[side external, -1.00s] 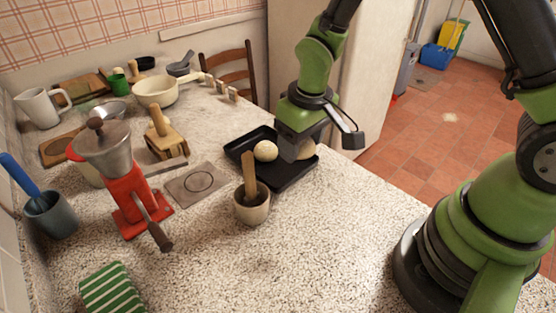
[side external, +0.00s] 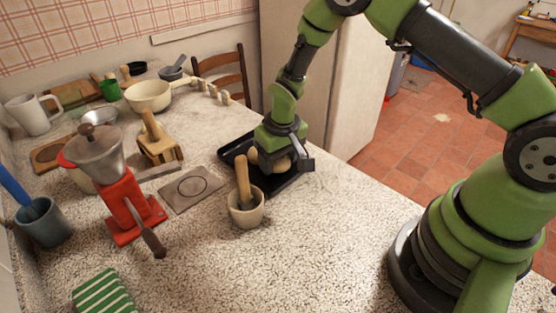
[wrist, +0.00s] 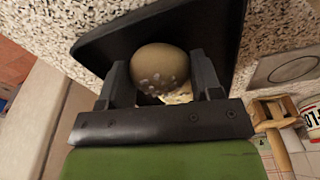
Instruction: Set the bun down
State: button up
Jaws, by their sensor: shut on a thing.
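My gripper (side external: 276,158) is over the black tray (side external: 238,146) in the side view. In the wrist view my gripper (wrist: 160,84) is shut on a round brown bun (wrist: 158,66) with pale spots on its top. The held bun (side external: 283,164) shows partly behind the fingers in the side view. I cannot tell whether it touches the tray. A second, pale bun (side external: 252,155) sits in the tray just left of the gripper and is partly hidden by it. The tray's dark floor (wrist: 215,22) lies beyond the bun in the wrist view.
A square mat with a circle (side external: 190,189) lies bare left of the tray. A mortar with wooden pestle (side external: 246,211) stands close in front of the tray. A red grinder (side external: 125,205) and a wooden press (side external: 158,148) stand further left. The front-right counter is clear.

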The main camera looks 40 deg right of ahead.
jog(key=shift+f, duration=0.4)
jog(key=shift+f, duration=0.1)
jog(key=o, duration=0.9)
notch_tip(320, 180, up, 13)
jog(key=s, duration=0.2)
notch_tip(320, 180, up, 8)
jog(key=t, duration=0.1)
send_over(283, 161)
jog(key=s, duration=0.3)
jog(key=s+r+t, duration=0.1)
jog(key=s+r, duration=0.2)
jog(key=s, duration=0.2)
jog(key=s+r+m+t+y, duration=0.1)
jog(key=s+r+t, duration=0.1)
jog(key=s, duration=0.4)
jog(key=s+a+r+m+t+y, duration=0.1)
jog(key=s+r, duration=0.3)
jog(key=s, duration=0.2)
jog(key=shift+s+r+t, duration=0.25)
jog(key=shift+r+t, duration=0.05)
jog(key=shift+t, duration=0.1)
